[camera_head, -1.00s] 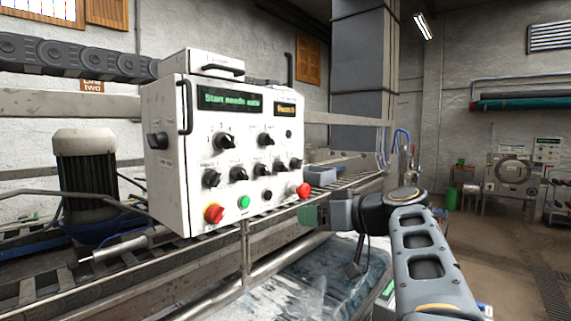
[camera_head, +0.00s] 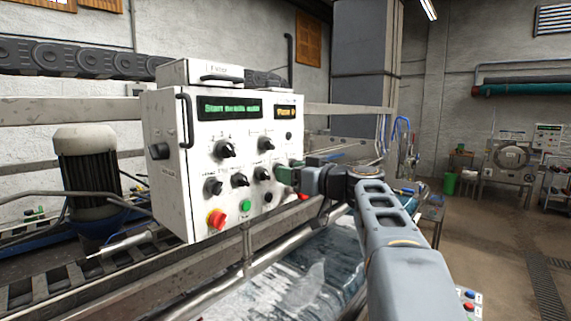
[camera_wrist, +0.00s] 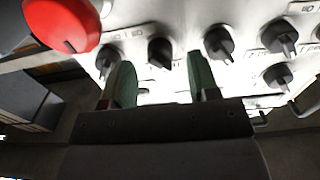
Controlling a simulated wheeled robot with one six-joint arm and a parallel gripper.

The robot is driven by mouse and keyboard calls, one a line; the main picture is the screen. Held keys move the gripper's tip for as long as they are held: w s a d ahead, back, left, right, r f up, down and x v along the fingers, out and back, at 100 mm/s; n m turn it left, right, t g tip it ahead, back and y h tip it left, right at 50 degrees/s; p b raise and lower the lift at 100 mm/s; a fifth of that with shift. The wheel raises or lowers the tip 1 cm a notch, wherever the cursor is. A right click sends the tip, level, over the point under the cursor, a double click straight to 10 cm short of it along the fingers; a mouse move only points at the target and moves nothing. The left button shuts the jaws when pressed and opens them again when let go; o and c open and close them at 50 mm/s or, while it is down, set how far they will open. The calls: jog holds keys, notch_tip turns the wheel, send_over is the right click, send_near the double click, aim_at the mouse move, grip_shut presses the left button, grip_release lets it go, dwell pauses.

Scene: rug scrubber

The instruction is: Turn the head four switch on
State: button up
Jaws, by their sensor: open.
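The white control box (camera_head: 205,215) carries two rows of black rotary switches. In the lower row, three switches show clearly, including one at the left (camera_head: 213,186); the rightmost is mostly hidden behind my gripper (camera_head: 287,174). My gripper is open and close to the right side of the panel face. In the wrist view, the green fingertips of my gripper (camera_wrist: 161,80) straddle the line of a black knob (camera_wrist: 160,52), which appears beyond them. Another black knob (camera_wrist: 105,62) sits by the left finger. The labels are too blurred to tell which is head four.
A red stop button (camera_wrist: 62,22) stands out near the left finger in the wrist view. A rail (camera_head: 290,246) runs below the box.

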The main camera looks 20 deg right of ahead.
jog(key=shift+p+x, duration=0.3)
jog(key=shift+x, duration=0.8)
jog(key=c, duration=0.9)
